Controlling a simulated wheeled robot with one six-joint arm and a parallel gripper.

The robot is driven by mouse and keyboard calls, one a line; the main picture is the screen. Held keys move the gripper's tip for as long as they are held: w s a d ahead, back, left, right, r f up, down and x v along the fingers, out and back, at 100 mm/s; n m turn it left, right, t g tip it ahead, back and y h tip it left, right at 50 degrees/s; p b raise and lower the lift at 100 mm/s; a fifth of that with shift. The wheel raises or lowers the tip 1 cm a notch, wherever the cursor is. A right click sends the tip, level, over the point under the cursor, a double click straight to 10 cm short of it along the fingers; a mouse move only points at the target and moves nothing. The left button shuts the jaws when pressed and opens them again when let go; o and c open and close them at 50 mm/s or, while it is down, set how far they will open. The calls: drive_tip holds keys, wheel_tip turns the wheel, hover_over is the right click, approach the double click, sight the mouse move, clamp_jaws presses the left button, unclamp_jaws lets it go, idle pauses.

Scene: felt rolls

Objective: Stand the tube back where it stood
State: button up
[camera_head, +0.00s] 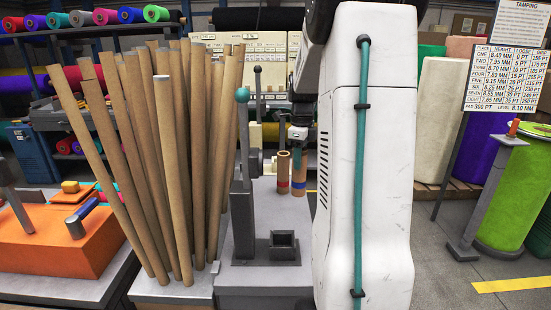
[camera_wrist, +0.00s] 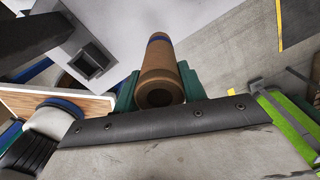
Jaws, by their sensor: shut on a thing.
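A brown cardboard tube with a blue band (camera_head: 299,184) is upright above the grey bench top, partly covered by a green finger. In the wrist view, the tube (camera_wrist: 159,70) shows its hollow near end between the green fingers, with the blue band toward its far end. My gripper (camera_head: 297,158) is shut on it, with a finger on either side in the wrist view (camera_wrist: 157,92). I cannot tell whether its base touches the bench. A similar tube with a red band (camera_head: 284,172) stands just left of it. A square grey socket (camera_head: 284,246) is empty; it also shows in the wrist view (camera_wrist: 88,64).
A grey post with a lever (camera_head: 243,180) rises beside the socket. Several long cardboard tubes (camera_head: 165,170) lean at the left, near an orange block (camera_head: 65,242). A tamping chart (camera_head: 507,77) stands at the right. My white arm hides much of the middle.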

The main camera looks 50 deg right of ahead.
sight(298, 177)
drive_tip(key=shift+n, duration=0.5)
drive_tip(key=w+a, duration=0.1)
drive_tip(key=a, duration=0.1)
drive_tip(key=w+a, duration=0.2)
drive_tip(key=shift+d+f, duration=0.1)
drive_tip(key=shift+s+f, duration=0.1)
drive_tip(key=shift+f, duration=3.3)
drive_tip(key=o, duration=1.4)
drive_tip(key=shift+c, duration=0.2)
